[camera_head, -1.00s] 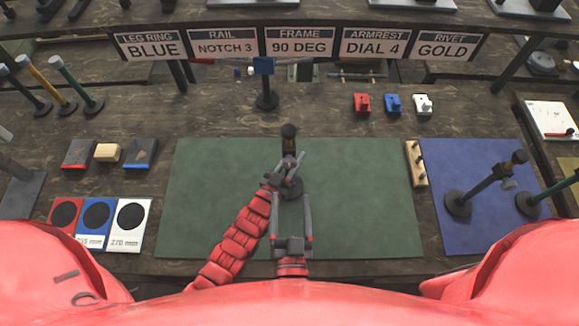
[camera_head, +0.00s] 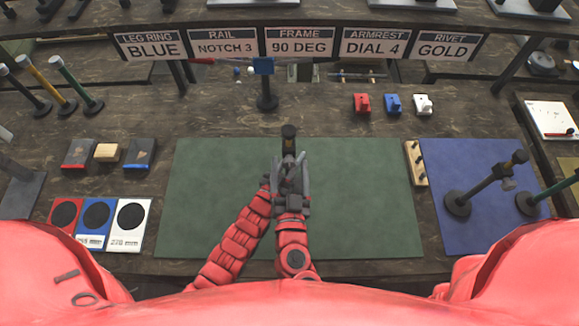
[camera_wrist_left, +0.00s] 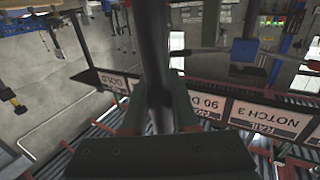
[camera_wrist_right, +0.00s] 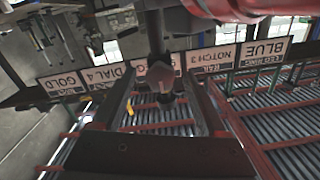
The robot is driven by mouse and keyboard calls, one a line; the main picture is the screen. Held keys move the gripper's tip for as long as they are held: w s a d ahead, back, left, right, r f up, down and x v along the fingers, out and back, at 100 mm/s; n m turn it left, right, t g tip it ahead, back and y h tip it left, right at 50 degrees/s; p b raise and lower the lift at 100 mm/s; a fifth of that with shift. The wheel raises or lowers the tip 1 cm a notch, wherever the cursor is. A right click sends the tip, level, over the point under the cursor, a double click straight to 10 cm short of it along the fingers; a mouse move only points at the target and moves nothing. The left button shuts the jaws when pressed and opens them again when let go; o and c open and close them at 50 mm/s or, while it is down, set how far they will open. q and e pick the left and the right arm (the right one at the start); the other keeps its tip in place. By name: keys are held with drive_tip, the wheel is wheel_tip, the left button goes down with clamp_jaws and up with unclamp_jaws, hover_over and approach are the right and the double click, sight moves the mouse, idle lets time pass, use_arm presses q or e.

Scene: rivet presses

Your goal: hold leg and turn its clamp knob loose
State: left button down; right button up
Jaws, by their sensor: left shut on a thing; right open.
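The dark leg (camera_head: 289,132) stands upright on the green mat, its lower part hidden behind my grippers. My left gripper (camera_head: 277,181) is shut on the leg, whose dark post (camera_wrist_left: 156,70) runs between its fingers in the left wrist view. My right gripper (camera_head: 291,186) is open at the near side of the leg. In the right wrist view, the rounded clamp knob (camera_wrist_right: 160,76) sits just ahead of and between the open fingers (camera_wrist_right: 165,108). Whether they touch it I cannot tell.
The green mat (camera_head: 365,200) is clear around the arms. A wooden block with dark pegs (camera_head: 415,163) lies along its right edge. A blue mat (camera_head: 450,230) with dark stands is at the right. Red, blue and white panels (camera_head: 130,225) lie at the left.

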clamp_jaws()
idle(0.4)
drive_tip(key=shift+n, duration=0.3)
drive_tip(key=n, duration=0.6)
drive_tip(key=shift+a, duration=0.1)
drive_tip(key=n, duration=0.6)
drive_tip(key=shift+n, duration=0.3)
drive_tip(key=n, duration=1.2)
drive_tip(key=shift+f, duration=0.1)
